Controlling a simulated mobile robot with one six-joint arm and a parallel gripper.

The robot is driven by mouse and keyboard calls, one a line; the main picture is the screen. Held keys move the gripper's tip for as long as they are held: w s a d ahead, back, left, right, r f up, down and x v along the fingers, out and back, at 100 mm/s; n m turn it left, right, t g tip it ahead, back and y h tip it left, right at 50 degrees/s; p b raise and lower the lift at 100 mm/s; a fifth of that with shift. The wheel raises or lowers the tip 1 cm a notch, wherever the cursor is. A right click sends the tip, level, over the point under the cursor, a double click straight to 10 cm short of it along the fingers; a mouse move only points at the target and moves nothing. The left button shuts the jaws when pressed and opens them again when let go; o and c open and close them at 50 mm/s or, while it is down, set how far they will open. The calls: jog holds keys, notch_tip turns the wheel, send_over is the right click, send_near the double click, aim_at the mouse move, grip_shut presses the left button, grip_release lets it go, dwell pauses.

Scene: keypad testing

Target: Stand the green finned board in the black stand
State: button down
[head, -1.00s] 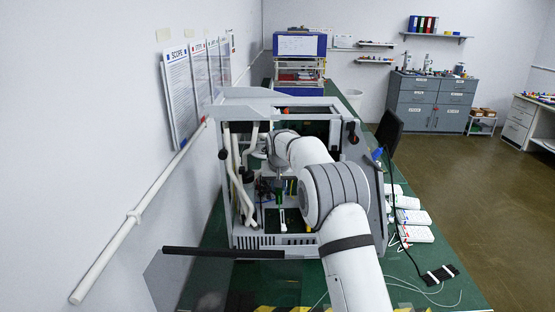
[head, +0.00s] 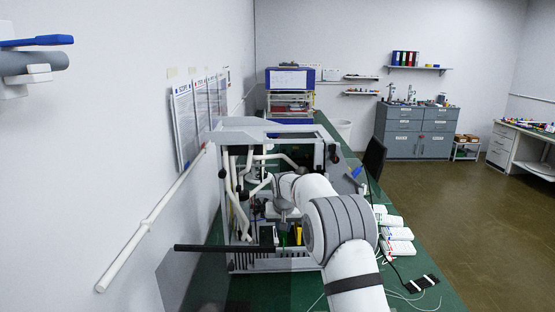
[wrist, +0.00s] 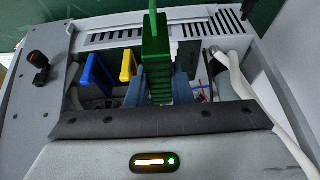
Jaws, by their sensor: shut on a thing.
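The green finned board (wrist: 156,62) is upright between the two blue-grey fingers of my gripper (wrist: 158,90) in the wrist view. My gripper is shut on it. In the head view, the lower end of my gripper (head: 284,215) is inside the open grey casing, with a bit of green (head: 283,236) under it. A yellow board (wrist: 128,66) and a blue board (wrist: 98,73) stand beside the green one in the wrist view. I cannot make out the black stand for certain.
The grey casing (head: 240,125) surrounds my gripper closely, with white pipes (head: 236,200) at its left. A slotted edge (wrist: 108,37) lies near the boards. White boxes (head: 397,234) and a black piece with white patches (head: 422,283) lie on the green bench (head: 440,297) at right.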

jog(key=s+d+f+p, duration=0.2)
jog(key=s+d, duration=0.4)
jog(key=s, duration=0.5)
jog(key=s+d+f+p, duration=0.3)
jog(key=s+d, duration=0.4)
jog(key=s, duration=0.5)
jog(key=shift+d+f, duration=0.2)
jog(key=shift+f, duration=0.1)
